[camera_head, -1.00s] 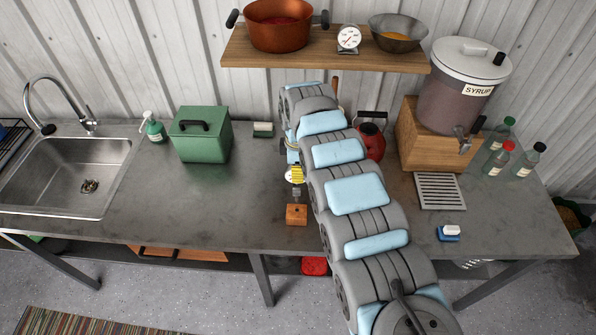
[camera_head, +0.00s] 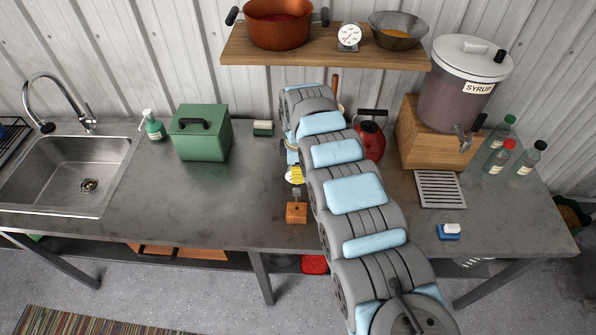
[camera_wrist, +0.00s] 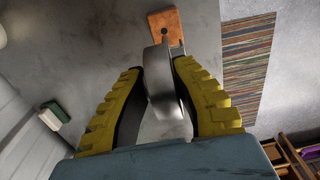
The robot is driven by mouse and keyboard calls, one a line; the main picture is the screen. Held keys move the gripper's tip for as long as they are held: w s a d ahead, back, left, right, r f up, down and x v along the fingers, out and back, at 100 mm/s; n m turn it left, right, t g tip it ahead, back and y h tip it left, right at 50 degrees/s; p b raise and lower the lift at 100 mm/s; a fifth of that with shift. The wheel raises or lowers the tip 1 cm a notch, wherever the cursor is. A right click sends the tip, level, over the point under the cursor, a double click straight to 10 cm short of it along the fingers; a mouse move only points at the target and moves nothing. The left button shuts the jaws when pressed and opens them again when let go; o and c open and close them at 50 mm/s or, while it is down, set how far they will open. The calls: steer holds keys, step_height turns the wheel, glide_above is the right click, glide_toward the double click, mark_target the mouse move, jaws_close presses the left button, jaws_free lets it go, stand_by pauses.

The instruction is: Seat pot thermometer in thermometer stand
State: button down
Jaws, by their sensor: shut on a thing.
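The thermometer stand is a small orange-brown wooden block (camera_head: 297,213) with a dark hole in its top, near the counter's front edge. It shows at the top of the wrist view (camera_wrist: 166,27). My gripper (camera_head: 297,178), with yellow ridged fingers, is just behind the block in the head view. In the wrist view my gripper (camera_wrist: 161,95) is shut on the pot thermometer (camera_wrist: 161,80), a grey metallic piece extending toward the block. The thermometer's near end overlaps the block's edge in this view. I cannot tell whether its tip touches the block or the hole.
A red kettle (camera_head: 371,140) is close to the right of my arm. A shelf (camera_head: 330,58) hangs above. The counter left of the block is clear.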

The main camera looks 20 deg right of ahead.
steer(key=shift+f+b, duration=2.2)
steer(key=shift+f, duration=2.25)
steer(key=c, duration=0.9)
jaws_free()
steer(key=shift+r, duration=0.1)
step_height(320, 180, up, 12)
steer(key=shift+f, duration=0.1)
